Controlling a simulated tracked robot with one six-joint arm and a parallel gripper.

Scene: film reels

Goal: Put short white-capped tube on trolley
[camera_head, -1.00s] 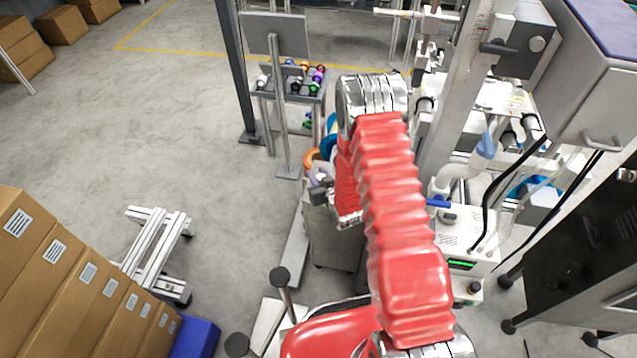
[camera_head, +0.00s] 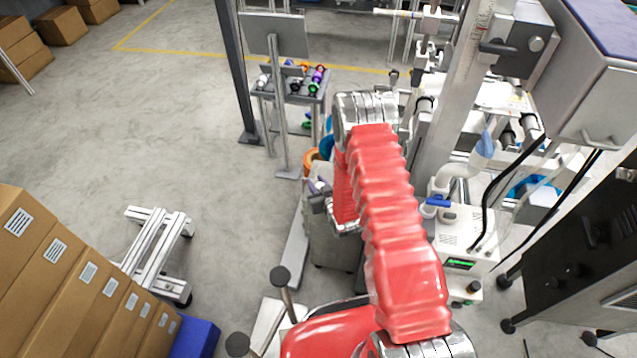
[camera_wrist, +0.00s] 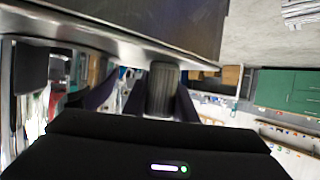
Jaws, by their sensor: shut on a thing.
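My gripper (camera_head: 317,187) is left of my red arm in the head view, over the grey wheeled cabinet (camera_head: 334,244), which may be the trolley. In the wrist view my gripper (camera_wrist: 160,98) is shut on a short, dark-looking ribbed cylinder (camera_wrist: 163,87), probably the tube. Its white cap cannot be made out. A broad dark slab with a pale edge (camera_wrist: 105,38) lies close to the cylinder; I cannot tell whether they touch. In the head view the held tube is too small and covered to make out.
A small grey stand (camera_head: 297,98) at the back holds several coloured tubes. An orange roll (camera_head: 311,156) lies beyond my gripper. A machine with a white box (camera_head: 458,240) stands right of my arm. Cardboard boxes (camera_head: 75,275) line the lower left. Open floor lies at left.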

